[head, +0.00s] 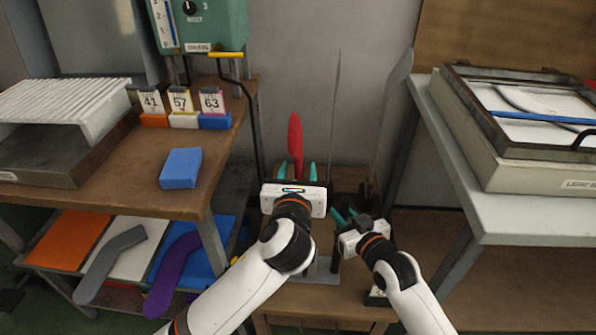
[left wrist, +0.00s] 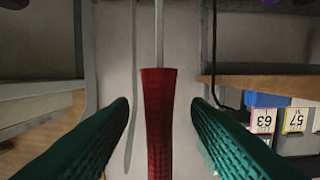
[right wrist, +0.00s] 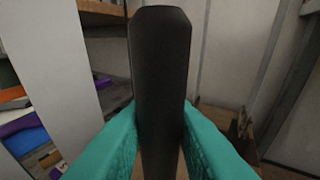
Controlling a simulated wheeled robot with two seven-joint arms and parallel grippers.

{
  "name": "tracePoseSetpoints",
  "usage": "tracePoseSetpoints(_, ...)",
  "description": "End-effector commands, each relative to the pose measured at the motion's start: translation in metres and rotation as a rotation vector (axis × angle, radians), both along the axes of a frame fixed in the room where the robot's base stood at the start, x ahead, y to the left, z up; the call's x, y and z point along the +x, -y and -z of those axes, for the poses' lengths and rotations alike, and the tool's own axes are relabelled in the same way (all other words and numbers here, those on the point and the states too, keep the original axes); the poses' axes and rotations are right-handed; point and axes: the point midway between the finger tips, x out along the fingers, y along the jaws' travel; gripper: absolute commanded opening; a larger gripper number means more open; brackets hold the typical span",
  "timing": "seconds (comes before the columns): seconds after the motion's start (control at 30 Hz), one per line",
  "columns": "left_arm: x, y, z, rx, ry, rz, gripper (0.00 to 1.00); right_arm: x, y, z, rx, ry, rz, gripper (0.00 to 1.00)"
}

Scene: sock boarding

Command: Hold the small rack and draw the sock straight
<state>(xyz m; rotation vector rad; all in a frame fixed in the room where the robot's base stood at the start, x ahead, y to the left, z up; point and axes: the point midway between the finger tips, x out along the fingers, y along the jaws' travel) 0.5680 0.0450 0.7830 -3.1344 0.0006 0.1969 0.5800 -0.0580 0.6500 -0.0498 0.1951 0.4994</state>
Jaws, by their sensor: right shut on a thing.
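The red sock (head: 295,140) stands upright on a thin grey board, rounded end up. In the left wrist view, which is upside down, the sock (left wrist: 158,115) ends in an open cuff and the bare board (left wrist: 158,35) continues past it. My left gripper (head: 297,172) is open, with one finger on each side of the sock and gaps between. My right gripper (head: 346,214) is shut on a dark upright bar (right wrist: 160,75), which looks like part of the small rack (head: 320,268). My arms hide much of the rack.
Two bare grey boards (head: 334,120) stand behind. At left, a wooden bench (head: 115,180) holds a blue block (head: 181,168) and numbered tags (head: 182,103). Grey and purple socks (head: 173,272) lie below. At right is a light box (head: 520,165) on a table.

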Motion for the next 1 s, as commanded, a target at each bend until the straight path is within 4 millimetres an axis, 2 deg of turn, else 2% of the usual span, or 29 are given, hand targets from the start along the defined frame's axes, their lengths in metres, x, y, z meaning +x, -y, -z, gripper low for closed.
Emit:
tracePoseSetpoints(0.47,-0.002,0.0,-0.002,-0.001,0.003,0.001,0.44,0.0,0.0,0.0,0.0,-0.001,0.0,0.09)
tracePoseSetpoints(1.0,-0.054,0.0,-0.002,-0.001,0.004,0.002,0.44,0.0,0.0,0.0,0.0,-0.001,0.0,0.09)
